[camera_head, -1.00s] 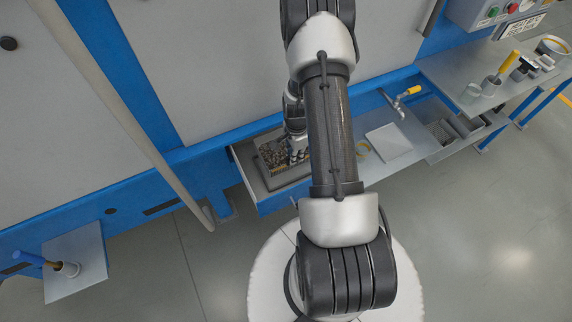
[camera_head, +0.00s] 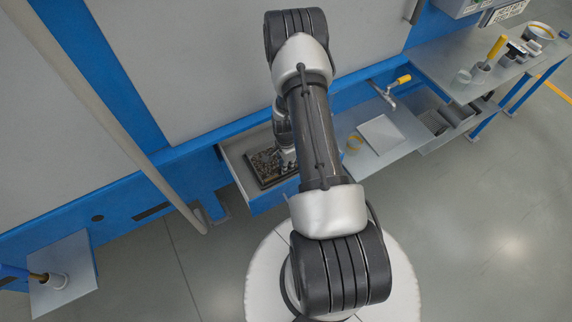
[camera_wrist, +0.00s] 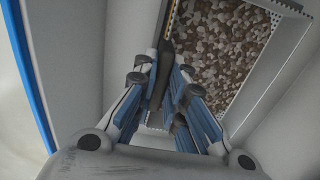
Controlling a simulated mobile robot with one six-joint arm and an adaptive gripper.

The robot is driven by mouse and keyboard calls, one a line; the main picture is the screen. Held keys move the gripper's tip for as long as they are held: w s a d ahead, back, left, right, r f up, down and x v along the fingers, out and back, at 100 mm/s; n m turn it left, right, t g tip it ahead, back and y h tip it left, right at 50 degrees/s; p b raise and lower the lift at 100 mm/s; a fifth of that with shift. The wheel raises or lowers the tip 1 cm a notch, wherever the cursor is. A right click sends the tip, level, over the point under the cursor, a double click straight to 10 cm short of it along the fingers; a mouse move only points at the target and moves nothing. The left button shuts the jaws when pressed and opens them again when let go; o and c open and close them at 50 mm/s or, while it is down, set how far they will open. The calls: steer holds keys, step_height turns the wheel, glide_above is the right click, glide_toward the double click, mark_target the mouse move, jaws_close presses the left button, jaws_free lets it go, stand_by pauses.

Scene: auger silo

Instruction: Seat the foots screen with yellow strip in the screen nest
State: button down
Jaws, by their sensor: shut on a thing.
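The foots screen (camera_wrist: 225,50) is a shallow tray with a perforated metal rim, full of brown and pale lumps. A thin yellow line runs along its left edge in the wrist view. It also shows as a dark tray (camera_head: 266,168) in the open drawer in the head view. My gripper (camera_wrist: 168,95) is shut on the dark bar at the screen's left edge. In the head view my arm hides most of the gripper and part of the screen. I cannot tell whether the screen touches the drawer floor, nor which part is the screen nest.
The open grey drawer (camera_head: 237,172) surrounds the screen, its walls close by. A yellow-handled valve (camera_head: 403,79) sticks out above. A shelf (camera_head: 65,280) stands at lower left.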

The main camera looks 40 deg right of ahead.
steer(key=shift+f, duration=0.1)
steer(key=c, duration=1.7)
jaws_free()
steer(key=shift+o, duration=0.2)
